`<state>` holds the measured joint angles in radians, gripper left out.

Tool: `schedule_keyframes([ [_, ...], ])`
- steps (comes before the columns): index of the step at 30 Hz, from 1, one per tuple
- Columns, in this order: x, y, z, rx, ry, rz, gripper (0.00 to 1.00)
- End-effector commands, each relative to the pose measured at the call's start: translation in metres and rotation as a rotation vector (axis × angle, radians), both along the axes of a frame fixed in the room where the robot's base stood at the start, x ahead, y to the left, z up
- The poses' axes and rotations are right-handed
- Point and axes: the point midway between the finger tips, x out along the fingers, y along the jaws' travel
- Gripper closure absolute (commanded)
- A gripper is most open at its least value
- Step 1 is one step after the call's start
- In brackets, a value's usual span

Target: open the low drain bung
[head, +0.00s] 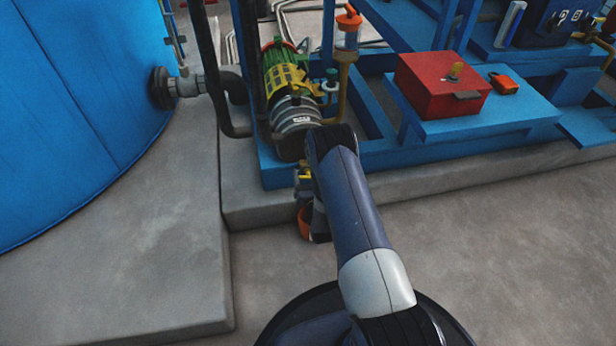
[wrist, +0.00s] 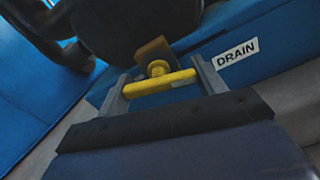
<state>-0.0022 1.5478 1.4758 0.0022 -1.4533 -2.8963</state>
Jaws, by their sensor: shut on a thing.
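The low drain bung shows in the wrist view as a brass round boss (wrist: 158,68) with a yellow cross-bar handle (wrist: 160,84) in front of it. My gripper (wrist: 160,77) has one grey finger at each end of the yellow bar and is shut on it. The bar is slightly tilted in the picture. A white DRAIN label (wrist: 236,53) is on the blue frame just right of the bung. In the head view my gripper (head: 304,180) is low, below the pump's grey casing (head: 296,116), and my arm partly hides it. The bung's thread is hidden.
An orange container (head: 304,223) sits low beside my gripper. A big blue tank (head: 70,110) stands left on a concrete plinth (head: 160,270). A red box (head: 442,84) rests on a blue platform (head: 480,122) at right. The floor (head: 480,240) at right front is clear.

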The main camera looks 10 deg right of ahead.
Motion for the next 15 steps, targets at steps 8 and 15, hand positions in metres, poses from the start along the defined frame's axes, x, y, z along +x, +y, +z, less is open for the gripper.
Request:
schedule_keyframes([
  [8,-0.0004,0.0005,-0.0011,-0.003,0.003,0.001,0.57],
  [15,-0.0004,0.0004,-0.0009,-0.002,0.003,0.001,0.23],
])
